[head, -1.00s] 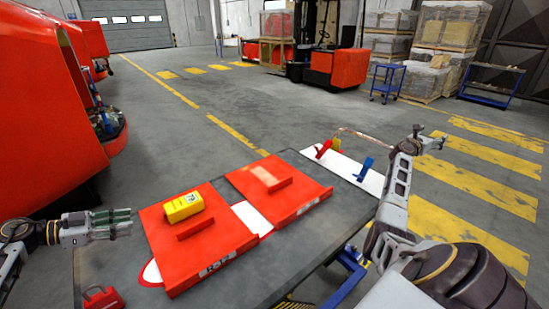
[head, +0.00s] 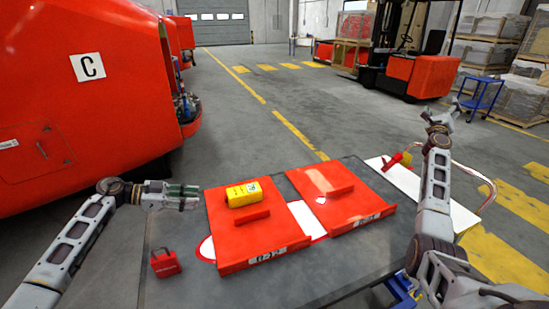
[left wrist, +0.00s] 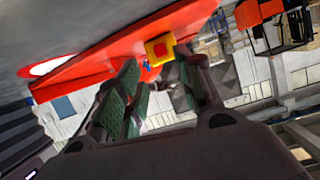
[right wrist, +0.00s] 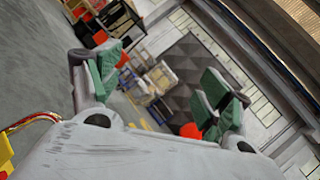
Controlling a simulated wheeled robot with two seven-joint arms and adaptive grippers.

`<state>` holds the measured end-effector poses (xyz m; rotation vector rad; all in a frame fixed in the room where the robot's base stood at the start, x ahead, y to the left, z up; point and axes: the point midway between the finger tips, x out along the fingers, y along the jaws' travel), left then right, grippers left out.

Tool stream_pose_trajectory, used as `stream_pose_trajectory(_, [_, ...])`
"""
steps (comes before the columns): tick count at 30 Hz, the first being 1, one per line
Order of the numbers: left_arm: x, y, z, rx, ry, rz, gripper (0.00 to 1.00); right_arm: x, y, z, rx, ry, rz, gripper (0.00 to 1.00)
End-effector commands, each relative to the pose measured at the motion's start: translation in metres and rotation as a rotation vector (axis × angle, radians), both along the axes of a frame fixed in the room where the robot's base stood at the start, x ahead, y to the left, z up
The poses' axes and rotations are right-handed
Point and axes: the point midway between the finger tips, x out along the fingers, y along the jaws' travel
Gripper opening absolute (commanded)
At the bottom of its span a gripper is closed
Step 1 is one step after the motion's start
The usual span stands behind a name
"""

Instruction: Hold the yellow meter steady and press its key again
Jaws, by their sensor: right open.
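The yellow meter (head: 243,194) lies on the left red panel (head: 232,252), with a small light display patch near its right end. In the left wrist view the meter (left wrist: 152,55) shows just beyond the fingertips, with a red square on its facing side. I cannot tell whether that is its key. My left gripper (head: 197,194) is open and empty, left of the meter and pointing at it, with a gap between. My right gripper (head: 440,114) is open, raised beyond the table's right side, far from the meter; its parted fingers show in the right wrist view (right wrist: 158,95).
A second red panel (head: 350,211) lies right of the first on the dark table (head: 185,286). A small red block-like item (head: 165,264) sits at the left. A white board (head: 452,212) with a red clamp (head: 394,160) is at the right. A red train body (head: 70,130) stands behind left.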

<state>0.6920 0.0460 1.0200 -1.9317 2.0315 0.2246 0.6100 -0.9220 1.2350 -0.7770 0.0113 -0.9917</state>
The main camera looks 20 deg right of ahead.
Motion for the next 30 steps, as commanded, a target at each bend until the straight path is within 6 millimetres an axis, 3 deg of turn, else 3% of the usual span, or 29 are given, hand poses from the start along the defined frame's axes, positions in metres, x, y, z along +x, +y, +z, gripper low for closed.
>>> stream_pose_trajectory(6, [0.0,0.0,0.0,0.0,0.0,0.0,0.36,0.056,0.052,0.024,-0.135,0.098,0.119,0.79])
stream_pose_trajectory(15, [0.0,0.0,0.0,0.0,0.0,0.0,0.36,0.122,0.134,0.05,-0.343,0.225,0.275,0.79])
stream_pose_trajectory(30, [0.0,0.0,0.0,0.0,0.0,0.0,0.36,0.204,0.29,0.079,-0.762,0.405,0.517,0.79])
